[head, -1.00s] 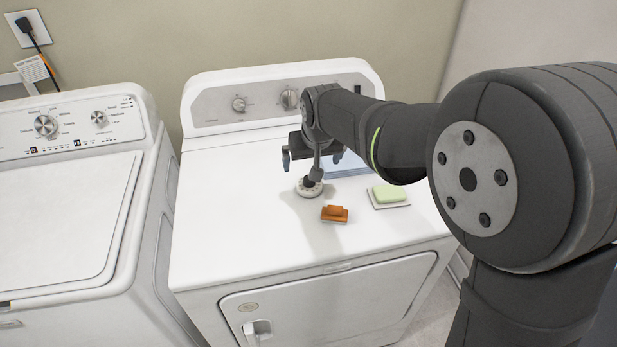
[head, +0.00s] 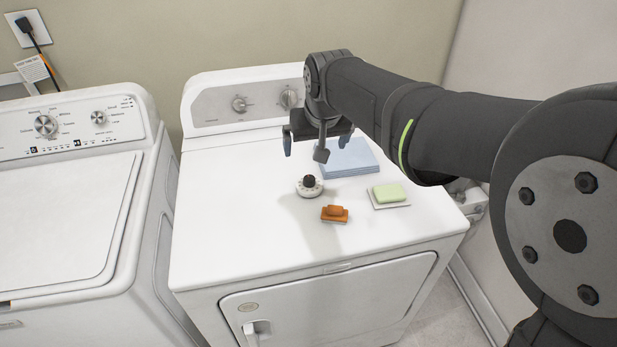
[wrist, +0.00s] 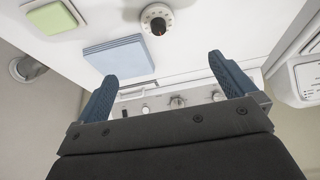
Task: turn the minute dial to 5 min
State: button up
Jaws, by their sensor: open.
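The minute dial (head: 309,187) is a small white round timer with a black knob, sitting on the white dryer top. It also shows in the wrist view (wrist: 157,19), where a red mark is visible on the knob. The minute marks are too small to read. My gripper (head: 315,148) is open and empty, above and behind the dial in the head view. In the wrist view its two blue fingers (wrist: 167,84) are spread wide, with the dial beyond them and apart from them.
A folded blue towel (head: 349,159) lies behind the dial to the right. A green soap bar (head: 388,192) on a white dish and an orange-brown brush-like item (head: 334,213) lie nearby. The dryer's control panel (head: 215,107) stands at the back. The front left of the dryer top is clear.

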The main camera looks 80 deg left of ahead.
jog(key=shift+v, duration=1.2)
jog(key=shift+c, duration=0.4)
